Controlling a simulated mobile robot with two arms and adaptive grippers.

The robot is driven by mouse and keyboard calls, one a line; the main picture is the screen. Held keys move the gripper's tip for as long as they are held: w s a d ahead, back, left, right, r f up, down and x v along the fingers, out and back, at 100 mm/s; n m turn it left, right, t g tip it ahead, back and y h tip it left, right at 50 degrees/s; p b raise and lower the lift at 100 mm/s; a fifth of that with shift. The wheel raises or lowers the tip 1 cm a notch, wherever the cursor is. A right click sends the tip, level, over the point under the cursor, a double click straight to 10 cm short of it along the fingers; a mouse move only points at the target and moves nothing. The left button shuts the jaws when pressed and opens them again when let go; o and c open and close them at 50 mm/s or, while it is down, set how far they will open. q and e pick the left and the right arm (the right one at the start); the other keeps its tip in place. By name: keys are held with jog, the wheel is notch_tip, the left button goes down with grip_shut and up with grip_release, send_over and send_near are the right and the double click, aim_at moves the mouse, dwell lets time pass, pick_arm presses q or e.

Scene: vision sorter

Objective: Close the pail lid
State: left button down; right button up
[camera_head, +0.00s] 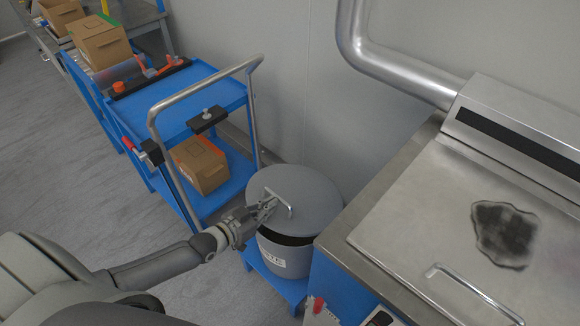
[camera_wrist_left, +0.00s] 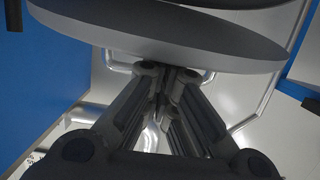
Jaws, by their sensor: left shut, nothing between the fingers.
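The grey pail (camera_head: 302,254) stands on a low blue stand and has a white label on its front. Its round grey lid (camera_head: 318,198) sits over the top. A dark gap shows between the lid and the pail's front rim, so the lid is partly open. A light bar handle (camera_head: 285,193) is on the lid. My left gripper (camera_head: 270,206) is shut and empty at the lid's left front, close to the handle; I cannot tell if it touches. In the left wrist view, the lid's edge (camera_wrist_left: 215,50) spans the top, just beyond the shut fingertips.
A steel-topped machine (camera_head: 400,215) stands close to the pail's right. A blue cart (camera_head: 215,100) with a metal push handle and a cardboard box (camera_head: 201,164) is behind left. The wall is behind the pail. Open floor (camera_head: 115,215) lies at left.

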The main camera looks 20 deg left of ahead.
pick_arm(q)
jog(key=shift+s+a+f+b, duration=0.15)
jog(key=shift+f+b, duration=0.1)
jog(key=shift+f, duration=0.25)
jog(key=shift+s+f+b, duration=0.15)
jog(key=shift+f+b, duration=0.05)
jog(key=shift+f, duration=0.25)
jog(key=shift+s+f, duration=0.15)
jog(key=shift+f, duration=0.3)
pick_arm(e)
jog(key=shift+a+f, duration=0.5)
jog(key=shift+f, duration=0.35)
pick_arm(q)
jog(key=shift+r, duration=0.1)
pick_arm(e)
jog(key=shift+d, duration=0.1)
